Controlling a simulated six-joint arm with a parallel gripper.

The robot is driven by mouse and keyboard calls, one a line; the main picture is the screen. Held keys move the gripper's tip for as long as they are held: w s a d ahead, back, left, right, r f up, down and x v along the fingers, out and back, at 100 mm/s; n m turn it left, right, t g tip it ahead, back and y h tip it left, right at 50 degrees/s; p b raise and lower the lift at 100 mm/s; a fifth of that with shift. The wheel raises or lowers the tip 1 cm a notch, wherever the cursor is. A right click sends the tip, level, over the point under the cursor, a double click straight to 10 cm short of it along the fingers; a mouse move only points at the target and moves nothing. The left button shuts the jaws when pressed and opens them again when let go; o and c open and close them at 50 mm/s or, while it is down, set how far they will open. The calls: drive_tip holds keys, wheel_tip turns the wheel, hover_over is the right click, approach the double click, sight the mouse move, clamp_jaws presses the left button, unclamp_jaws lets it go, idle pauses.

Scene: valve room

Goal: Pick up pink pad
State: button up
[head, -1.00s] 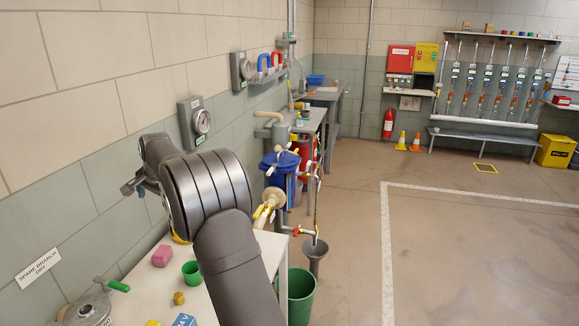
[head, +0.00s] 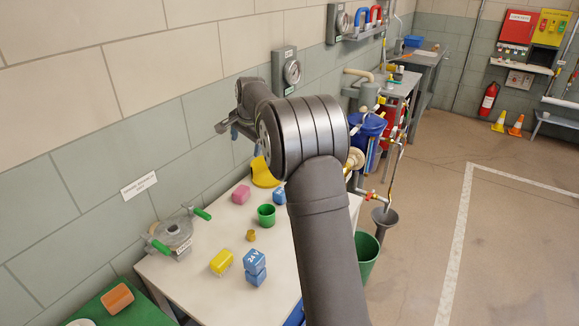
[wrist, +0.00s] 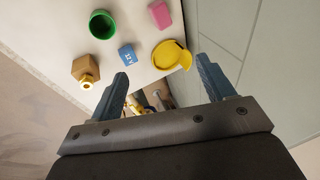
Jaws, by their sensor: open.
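The pink pad (head: 240,194) is a small pink block on the white table (head: 205,262), left of a green cup. It also shows at the top of the wrist view (wrist: 160,14), beyond the fingertips. My gripper (wrist: 163,70) is open, its two blue-grey fingers apart with nothing held between them. In the head view my gripper (head: 236,128) is high above the table's far end, near the wall and clear of the pad. My forearm partly hides the right side of the table.
On the table are the green cup (head: 266,215), a yellow scoop-like piece (head: 264,172), a yellow block (head: 221,262), blue blocks (head: 255,268), a small brass piece (head: 250,235) and a green-handled valve (head: 175,235). The wall (head: 95,205) runs along the left.

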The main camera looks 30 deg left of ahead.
drive_tip(key=a+f+n+t+h, duration=0.1)
drive_tip(key=a+f+n, duration=0.1)
drive_tip(key=a+f, duration=0.3)
drive_tip(key=a+f+n+t, duration=0.1)
drive_tip(key=a+f, duration=0.1)
drive_tip(key=f, duration=0.5)
hover_over(241, 190)
drive_tip(key=s+d, duration=0.2)
drive_tip(key=s, duration=0.1)
drive_tip(key=f, duration=1)
drive_tip(key=shift+w+a+f, duration=0.15)
drive_tip(key=shift+w+a, duration=0.1)
drive_tip(key=shift+x, duration=3.15)
drive_tip(key=shift+d, duration=0.1)
drive_tip(key=c, duration=1)
